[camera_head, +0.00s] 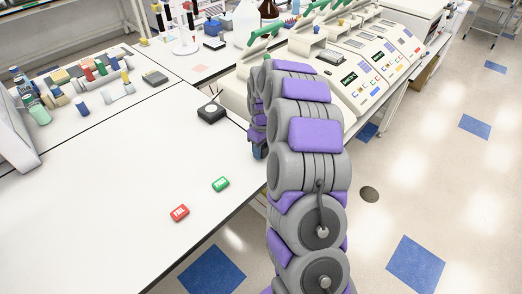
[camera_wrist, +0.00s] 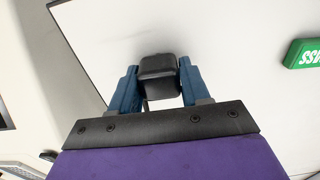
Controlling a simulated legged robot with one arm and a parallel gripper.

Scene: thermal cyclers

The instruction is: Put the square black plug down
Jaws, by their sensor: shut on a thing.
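The square black plug (camera_wrist: 158,68) sits between the two blue fingers of my gripper (camera_wrist: 158,75) in the wrist view. My gripper is shut on it, with one finger on each side. Behind the plug lies the white tabletop (camera_wrist: 215,25); I cannot tell whether the plug touches it. In the head view my arm hides the plug and most of my gripper; only a bit of a blue finger (camera_head: 258,150) shows beside the table's right edge.
A green tag (camera_head: 220,184) and a red tag (camera_head: 180,213) lie on the white table (camera_head: 110,185). A black box (camera_head: 211,113) stands near its far right edge. Several thermal cyclers (camera_head: 350,80) line the bench behind. The table's front left is clear.

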